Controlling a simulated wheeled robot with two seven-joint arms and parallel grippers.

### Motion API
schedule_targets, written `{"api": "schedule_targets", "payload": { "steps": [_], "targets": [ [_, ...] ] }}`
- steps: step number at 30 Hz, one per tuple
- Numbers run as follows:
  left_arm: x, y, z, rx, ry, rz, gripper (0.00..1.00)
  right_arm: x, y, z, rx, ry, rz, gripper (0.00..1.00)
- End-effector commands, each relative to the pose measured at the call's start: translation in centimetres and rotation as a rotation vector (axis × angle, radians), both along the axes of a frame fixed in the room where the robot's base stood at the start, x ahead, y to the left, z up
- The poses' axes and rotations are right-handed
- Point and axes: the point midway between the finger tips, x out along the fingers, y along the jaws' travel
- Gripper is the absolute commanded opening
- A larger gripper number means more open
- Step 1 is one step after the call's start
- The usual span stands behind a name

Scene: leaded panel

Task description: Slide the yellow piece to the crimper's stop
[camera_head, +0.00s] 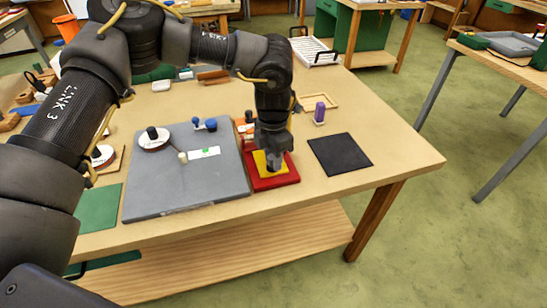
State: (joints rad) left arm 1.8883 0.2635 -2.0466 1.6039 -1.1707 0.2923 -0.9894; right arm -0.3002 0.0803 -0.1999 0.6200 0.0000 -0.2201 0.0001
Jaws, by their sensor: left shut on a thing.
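My left gripper (274,163) points down over the red base (285,180) near the table's front edge. The yellow piece (260,160) shows on the red base, right at the fingers, and they hide part of it. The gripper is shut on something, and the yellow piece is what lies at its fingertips. An orange and dark part (244,126) stands just behind the red base, partly hidden by my arm. I cannot make out the crimper's stop. My right gripper is not in view.
A grey board (180,192) with a white strip (204,152) lies left of the red base. A black mat (340,154) lies to the right, and a purple block (320,112) stands behind it. The table's right corner is clear.

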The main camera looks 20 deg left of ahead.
Motion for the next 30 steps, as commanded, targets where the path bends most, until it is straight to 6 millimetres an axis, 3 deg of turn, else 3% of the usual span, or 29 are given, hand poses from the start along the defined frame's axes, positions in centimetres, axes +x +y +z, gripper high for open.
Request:
{"api": "schedule_targets", "payload": {
  "steps": [7, 8, 13, 23, 30],
  "targets": [
    [0.3, 0.2, 0.0, 0.0, 0.0, 0.001, 0.08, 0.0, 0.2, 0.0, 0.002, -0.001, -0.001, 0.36],
    [0.3, 0.2, 0.0, 0.0, 0.0, 0.0, 0.3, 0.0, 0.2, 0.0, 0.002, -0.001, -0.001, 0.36],
    [0.3, 0.2, 0.0, 0.0, 0.0, 0.0, 0.53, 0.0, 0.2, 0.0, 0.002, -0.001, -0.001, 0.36],
    [0.3, 0.2, 0.3, 0.0, -0.001, 0.0, 0.53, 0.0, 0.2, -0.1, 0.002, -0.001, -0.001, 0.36],
    [0.4, 0.2, 3.9, -0.001, -0.004, 0.0, 0.53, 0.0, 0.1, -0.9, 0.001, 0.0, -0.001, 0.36]
  ]
}}
